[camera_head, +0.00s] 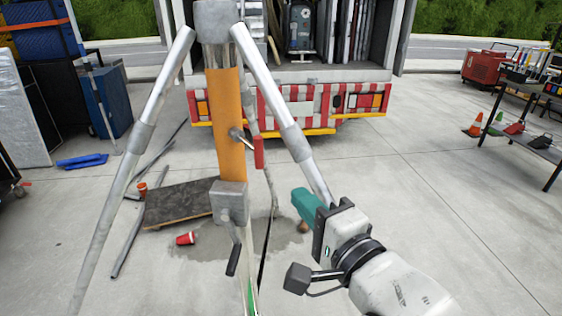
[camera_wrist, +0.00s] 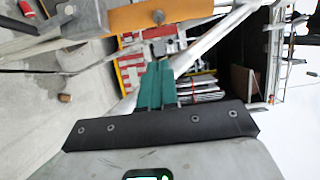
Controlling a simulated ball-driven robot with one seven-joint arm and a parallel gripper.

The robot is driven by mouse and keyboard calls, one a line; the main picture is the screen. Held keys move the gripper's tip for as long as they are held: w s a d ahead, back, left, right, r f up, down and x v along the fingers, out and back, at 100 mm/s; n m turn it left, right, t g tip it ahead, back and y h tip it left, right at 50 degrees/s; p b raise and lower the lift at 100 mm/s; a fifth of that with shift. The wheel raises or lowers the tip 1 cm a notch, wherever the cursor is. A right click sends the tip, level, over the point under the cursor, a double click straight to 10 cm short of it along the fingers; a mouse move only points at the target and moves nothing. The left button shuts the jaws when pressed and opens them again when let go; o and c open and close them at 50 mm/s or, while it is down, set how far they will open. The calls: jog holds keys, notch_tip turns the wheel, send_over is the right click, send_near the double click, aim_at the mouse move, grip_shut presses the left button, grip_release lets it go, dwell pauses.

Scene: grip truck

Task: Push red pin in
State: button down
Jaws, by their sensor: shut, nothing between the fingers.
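The red pin (camera_head: 258,152) sticks out from the right side of an orange column (camera_head: 226,120), with a grey shaft between its red end and the column. The column stands upright on a grey tripod frame (camera_head: 297,142). My gripper (camera_head: 299,197) has teal fingers, shut and empty. In the head view it is to the right of and below the red pin, apart from it. In the wrist view my gripper (camera_wrist: 159,66) points toward the orange column (camera_wrist: 170,13), whose side shows a grey round part (camera_wrist: 158,16). I cannot clearly tell the pin's red end from the background there.
A tripod leg (camera_head: 310,170) runs down close to my gripper. A truck with a red-striped rear (camera_head: 340,105) stands behind. A dark board (camera_head: 178,205), a red cup (camera_head: 186,238) and poles lie on the floor at left.

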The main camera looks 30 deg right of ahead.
aim_at(258, 155)
jog(key=w, duration=1.3)
jog(key=shift+w+a, duration=0.2)
jog(key=shift+a, duration=0.15)
jog(key=w, duration=0.3)
jog(key=w+b, duration=0.1)
jog(key=shift+w+a+f, duration=0.1)
jog(key=shift+w+a, duration=0.25)
jog(key=shift+a, duration=0.05)
jog(key=shift+w+r, duration=0.1)
jog(key=shift+r, duration=0.15)
